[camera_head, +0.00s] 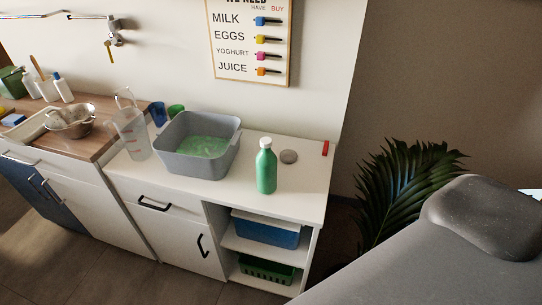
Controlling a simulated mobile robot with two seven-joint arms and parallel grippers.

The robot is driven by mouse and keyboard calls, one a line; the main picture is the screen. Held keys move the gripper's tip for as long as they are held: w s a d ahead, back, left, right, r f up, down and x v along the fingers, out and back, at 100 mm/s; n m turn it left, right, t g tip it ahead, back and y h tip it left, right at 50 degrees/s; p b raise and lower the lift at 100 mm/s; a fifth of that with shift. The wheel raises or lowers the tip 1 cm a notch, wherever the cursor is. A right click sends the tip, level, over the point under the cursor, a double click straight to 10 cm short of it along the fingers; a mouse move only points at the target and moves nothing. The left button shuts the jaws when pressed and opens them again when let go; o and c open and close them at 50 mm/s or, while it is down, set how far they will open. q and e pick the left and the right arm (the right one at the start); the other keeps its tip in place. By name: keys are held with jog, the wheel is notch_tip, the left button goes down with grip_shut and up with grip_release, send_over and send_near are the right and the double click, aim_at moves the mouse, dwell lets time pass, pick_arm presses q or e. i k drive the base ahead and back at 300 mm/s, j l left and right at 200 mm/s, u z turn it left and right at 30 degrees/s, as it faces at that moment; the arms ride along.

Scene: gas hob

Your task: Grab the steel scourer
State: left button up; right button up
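Neither of my grippers is in view.
A grey tub (178,145) with green liquid stands left of the bottle, beside a clear jug (131,135). A small red thing (325,148) lies at the counter's right end. A plant (405,180) stands to the right.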

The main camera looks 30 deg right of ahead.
aim_at(287, 156)
jog(key=i+j+z, duration=0.1)
jog(key=j+z, duration=0.15)
jog(key=z, duration=1.45)
